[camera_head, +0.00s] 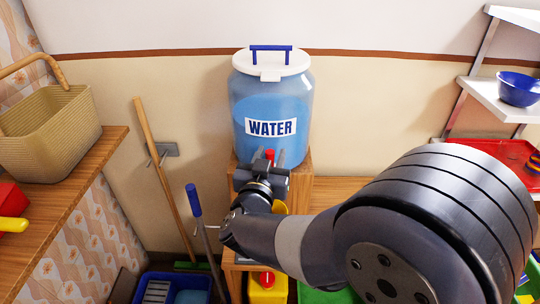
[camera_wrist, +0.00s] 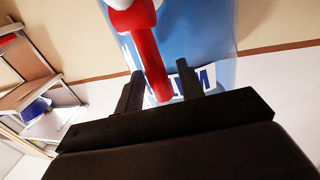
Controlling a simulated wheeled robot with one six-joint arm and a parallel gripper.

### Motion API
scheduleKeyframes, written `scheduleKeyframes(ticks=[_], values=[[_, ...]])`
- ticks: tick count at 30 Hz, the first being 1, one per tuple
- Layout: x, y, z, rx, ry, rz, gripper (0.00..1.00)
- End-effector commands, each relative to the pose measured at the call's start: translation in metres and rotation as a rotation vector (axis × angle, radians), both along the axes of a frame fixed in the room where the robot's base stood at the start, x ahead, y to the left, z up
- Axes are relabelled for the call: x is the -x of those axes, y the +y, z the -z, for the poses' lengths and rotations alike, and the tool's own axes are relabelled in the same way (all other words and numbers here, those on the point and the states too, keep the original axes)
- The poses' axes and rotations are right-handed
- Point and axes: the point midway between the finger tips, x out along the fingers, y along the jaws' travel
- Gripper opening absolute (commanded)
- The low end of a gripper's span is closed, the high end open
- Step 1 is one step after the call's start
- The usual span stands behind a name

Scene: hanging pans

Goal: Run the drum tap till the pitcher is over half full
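The water drum (camera_head: 270,100) is a blue, see-through container with a white lid and a WATER label, standing on a wooden stand. Its red tap (camera_head: 269,153) shows low on the drum's front; the wrist view shows the red lever (camera_wrist: 152,60) up close. My gripper (camera_head: 269,160) is at the tap, its two fingers open on either side of the lever. In the wrist view, my gripper (camera_wrist: 160,88) shows gaps between lever and fingers.
A woven basket (camera_head: 50,135) stands on a wooden counter at left. A wooden pole and a blue-handled tool (camera_head: 195,205) lean left of the stand. A yellow and red item (camera_head: 267,284) sits low behind my arm. Shelves with a blue bowl (camera_head: 518,89) are at right.

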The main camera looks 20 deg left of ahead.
Motion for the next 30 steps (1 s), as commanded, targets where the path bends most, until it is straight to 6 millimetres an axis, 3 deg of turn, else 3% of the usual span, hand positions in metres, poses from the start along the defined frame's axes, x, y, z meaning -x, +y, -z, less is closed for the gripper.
scheduleKeyframes(ticks=[7,20,30], values=[[-0.0006,0.0001,0.0002,0.000,0.000,-0.001,0.36],[-0.0003,0.0001,0.0001,0.000,0.000,0.000,0.01],[-0.0003,0.0001,0.0001,0.000,0.000,0.000,0.00]])
